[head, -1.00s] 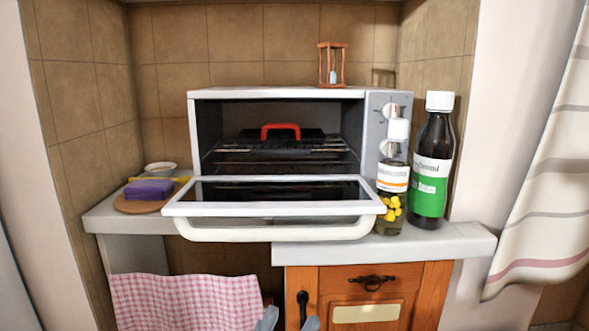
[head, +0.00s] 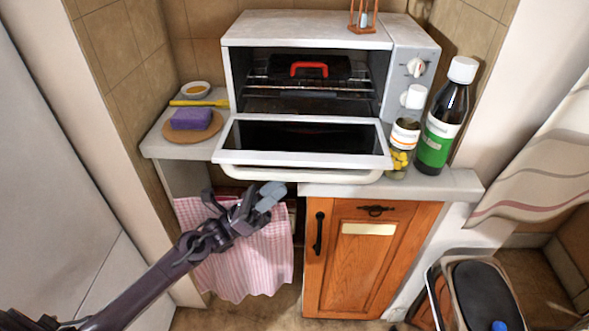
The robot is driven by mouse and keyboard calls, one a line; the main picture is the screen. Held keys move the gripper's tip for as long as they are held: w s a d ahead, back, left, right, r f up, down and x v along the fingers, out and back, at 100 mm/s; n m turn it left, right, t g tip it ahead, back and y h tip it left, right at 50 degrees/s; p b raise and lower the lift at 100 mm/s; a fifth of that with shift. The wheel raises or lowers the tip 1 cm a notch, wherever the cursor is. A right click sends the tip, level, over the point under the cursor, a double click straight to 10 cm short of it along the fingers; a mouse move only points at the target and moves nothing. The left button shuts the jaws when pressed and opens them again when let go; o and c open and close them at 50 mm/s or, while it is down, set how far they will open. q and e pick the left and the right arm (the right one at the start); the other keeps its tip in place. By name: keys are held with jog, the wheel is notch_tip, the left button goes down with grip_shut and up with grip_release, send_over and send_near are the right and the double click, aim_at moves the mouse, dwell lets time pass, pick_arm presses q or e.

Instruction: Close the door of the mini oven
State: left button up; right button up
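The mini oven (head: 305,31) is white and stands on the counter, its door (head: 305,139) hinged down at the front and wide open, about level. The door's white handle bar (head: 300,174) runs along its front edge, past the counter edge. A black pan with a red handle (head: 309,69) sits on the rack inside. My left gripper (head: 268,197) is below and in front of the door, left of its middle, apart from the handle. It holds nothing I can see; its finger gap is unclear. My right gripper is not in view.
A dark bottle (head: 437,135) and a jar of yellow pills (head: 400,161) stand close to the door's right end. A purple sponge (head: 191,118) lies on a board at left. A pink checked towel (head: 245,267) hangs below, beside a wooden cabinet (head: 350,265).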

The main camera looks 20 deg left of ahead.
aim_at(292, 173)
pick_arm(q)
jog(key=shift+p+x, duration=0.6)
jog(key=shift+x, duration=1.8)
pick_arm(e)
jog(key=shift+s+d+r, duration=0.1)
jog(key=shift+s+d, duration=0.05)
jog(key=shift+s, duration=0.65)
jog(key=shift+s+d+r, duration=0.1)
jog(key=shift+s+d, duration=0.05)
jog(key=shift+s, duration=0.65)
pick_arm(q)
jog(key=shift+c, duration=0.4)
grip_shut()
